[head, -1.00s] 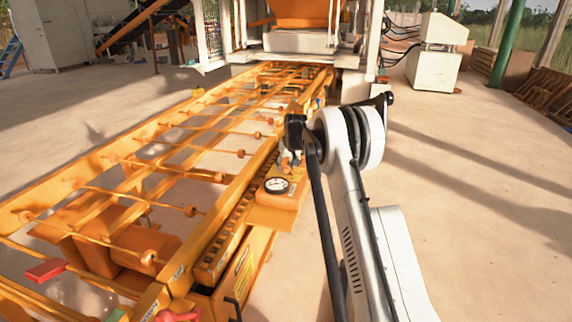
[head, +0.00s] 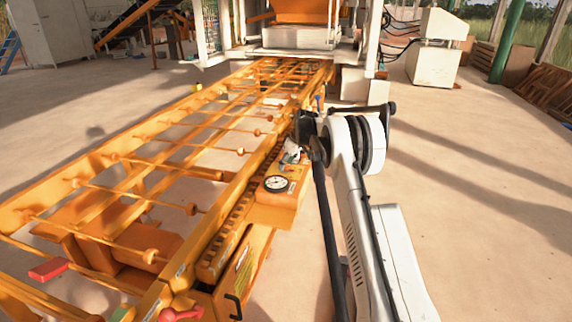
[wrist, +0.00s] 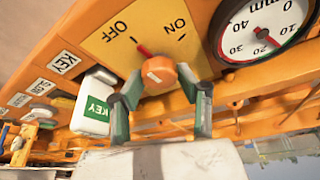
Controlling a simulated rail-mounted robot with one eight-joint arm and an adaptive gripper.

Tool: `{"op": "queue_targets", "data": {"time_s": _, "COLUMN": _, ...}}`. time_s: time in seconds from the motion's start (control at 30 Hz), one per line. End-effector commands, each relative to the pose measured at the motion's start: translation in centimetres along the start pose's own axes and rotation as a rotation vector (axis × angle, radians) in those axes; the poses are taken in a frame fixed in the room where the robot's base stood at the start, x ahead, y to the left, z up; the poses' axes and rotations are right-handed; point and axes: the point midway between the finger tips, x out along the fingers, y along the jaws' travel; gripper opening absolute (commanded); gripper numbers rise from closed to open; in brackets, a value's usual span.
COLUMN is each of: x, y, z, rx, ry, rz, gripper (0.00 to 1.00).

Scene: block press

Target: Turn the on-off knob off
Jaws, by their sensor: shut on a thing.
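The on-off knob (wrist: 163,76) is a small orange knob on a yellow plate (wrist: 125,52) in the wrist view. Its red pointer points up-left, towards the OFF label (wrist: 118,32) and away from the ON label (wrist: 175,27). My gripper (wrist: 168,90) is shut on the knob, with one green-grey finger on each side of it. In the head view my gripper (head: 291,153) is at the orange control panel (head: 275,198); the knob itself cannot be made out there.
A round gauge (wrist: 262,28) sits right of the knob and also shows in the head view (head: 275,184). The long orange roller frame (head: 225,195) runs beside the panel. Open floor (head: 470,220) lies right of my arm.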

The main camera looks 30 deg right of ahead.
Motion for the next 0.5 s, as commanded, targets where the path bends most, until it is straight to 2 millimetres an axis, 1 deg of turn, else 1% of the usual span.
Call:
{"op": "queue_targets", "data": {"time_s": 0.37, "x": 0.01, "y": 0.03, "z": 0.01, "rx": -0.003, "ry": 0.0, "rz": 0.0, "gripper": 0.08}}
{"op": "queue_targets", "data": {"time_s": 0.4, "x": 0.01, "y": 0.03, "z": 0.01, "rx": -0.003, "ry": 0.0, "rz": 0.0, "gripper": 0.4}}
{"op": "queue_targets", "data": {"time_s": 0.5, "x": 0.01, "y": 0.03, "z": 0.01, "rx": -0.003, "ry": 0.0, "rz": 0.0, "gripper": 0.53}}
